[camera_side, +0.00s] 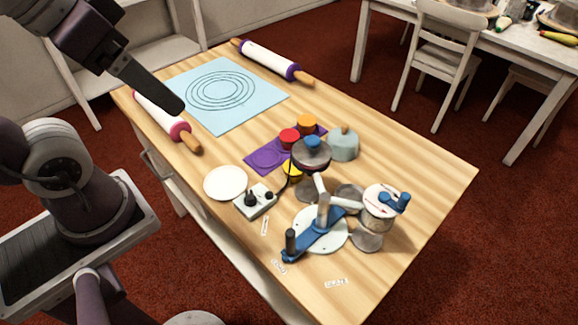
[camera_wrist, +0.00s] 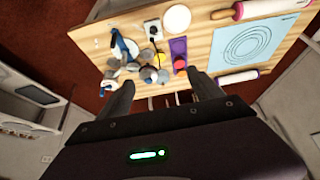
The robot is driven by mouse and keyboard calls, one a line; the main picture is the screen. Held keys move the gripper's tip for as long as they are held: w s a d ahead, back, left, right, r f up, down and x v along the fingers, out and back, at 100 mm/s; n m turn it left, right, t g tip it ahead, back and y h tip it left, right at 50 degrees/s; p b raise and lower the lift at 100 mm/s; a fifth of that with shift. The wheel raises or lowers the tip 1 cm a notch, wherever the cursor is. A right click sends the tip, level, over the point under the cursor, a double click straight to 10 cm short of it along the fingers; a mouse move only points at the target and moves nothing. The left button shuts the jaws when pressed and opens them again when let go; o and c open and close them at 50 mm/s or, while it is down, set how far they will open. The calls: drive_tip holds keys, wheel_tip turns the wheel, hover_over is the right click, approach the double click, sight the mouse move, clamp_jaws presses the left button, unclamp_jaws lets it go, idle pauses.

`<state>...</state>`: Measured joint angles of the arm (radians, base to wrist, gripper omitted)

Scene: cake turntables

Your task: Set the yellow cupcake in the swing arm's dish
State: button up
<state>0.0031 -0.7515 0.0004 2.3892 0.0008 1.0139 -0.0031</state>
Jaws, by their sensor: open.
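The yellow cupcake (camera_side: 290,171) is at the near edge of the purple tray (camera_side: 262,160), partly hidden by a raised grey disc with a blue top (camera_side: 312,143). Something yellow also shows in the wrist view (camera_wrist: 160,59). The swing-arm device has a blue arm (camera_side: 305,243) with upright posts over a white round plate (camera_side: 335,236). Several grey round dishes, one of them a dish (camera_side: 368,241) at the right, stand around it; I cannot tell which is the swing arm's. My gripper (camera_side: 165,96) is high at the upper left, far from the cupcake; in the wrist view (camera_wrist: 163,93) its fingers are apart and empty.
A red cupcake (camera_side: 289,137) and an orange one (camera_side: 307,122) stand on the tray. Nearby are a white plate (camera_side: 226,182), a knobbed control box (camera_side: 255,202) and a grey-green lidded pot (camera_side: 343,144). Rolling pins (camera_side: 268,59) flank a blue mat (camera_side: 250,108). The table's right side is clear.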

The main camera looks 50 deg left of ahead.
wheel_tip(320, 180, up, 3)
drive_tip(key=w+n, duration=0.1)
drive_tip(key=n+g+h, duration=0.3)
drive_tip(key=n+h, duration=0.1)
drive_tip(key=n, duration=2)
hover_over(293, 166)
drive_tip(key=s+a, duration=0.2)
drive_tip(key=f, duration=3.2)
drive_tip(key=shift+w+a+f, duration=0.15)
drive_tip(key=shift+w+a, duration=0.05)
drive_tip(key=shift+w, duration=0.05)
drive_tip(key=x, duration=0.5)
drive_tip(key=shift+d+f, duration=0.15)
drive_tip(key=shift+d, duration=0.1)
drive_tip(key=c, duration=1.6)
